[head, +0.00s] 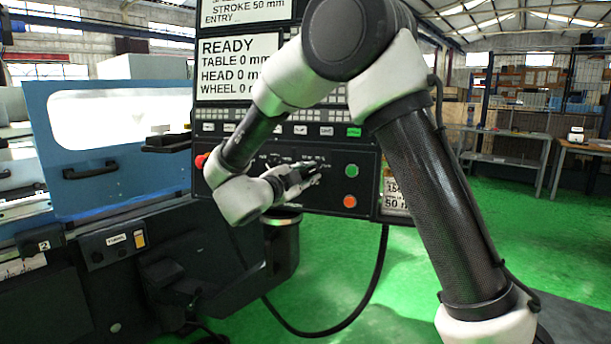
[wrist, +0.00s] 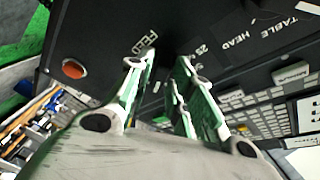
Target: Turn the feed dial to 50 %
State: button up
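The feed dial itself cannot be made out. Its FEED label (wrist: 145,43) shows on the dark control panel in the wrist view, just beyond the left fingertip, and a white 25 mark (wrist: 202,48) shows beyond the right one. My gripper (wrist: 167,62) has its two green-padded fingers apart, with dark panel between the tips and no object clearly seen there. In the head view my gripper (head: 316,170) is in front of the lower control panel (head: 328,200), left of the green button. Whether the fingertips touch anything cannot be told.
A green button (head: 352,170) and an orange button (head: 350,201) are right of my gripper. A red knob (head: 201,161) is at the panel's left edge. Screen (head: 238,66) and keys are above. The blue machine door (head: 110,150) stands left. Green floor is open at right.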

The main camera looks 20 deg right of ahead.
grip_shut()
jog(key=shift+n, duration=0.3)
jog(key=n+t, duration=0.1)
jog(key=n, duration=0.3)
jog(key=shift+s+f+t, duration=0.1)
jog(key=shift+f+t, duration=0.05)
jog(key=shift+t, duration=0.25)
jog(key=n, duration=0.2)
jog(key=n+t+y, duration=0.1)
jog(key=n, duration=0.1)
jog(key=shift+d+n+t, duration=0.2)
jog(key=shift+n+t, duration=0.1)
jog(key=shift+n, duration=0.1)
jog(key=n+t+y, duration=0.1)
jog(key=n, duration=0.2)
jog(key=n+t+y, duration=0.1)
jog(key=n, duration=0.1)
jog(key=shift+s+d+f+n, duration=0.1)
jog(key=shift+s+n, duration=0.05)
jog(key=shift+n, duration=0.25)
jog(key=shift+d+n+y, duration=0.1)
jog(key=shift+n+y, duration=0.9)
jog(key=shift+n, duration=1.4)
jog(key=shift+t, duration=0.3)
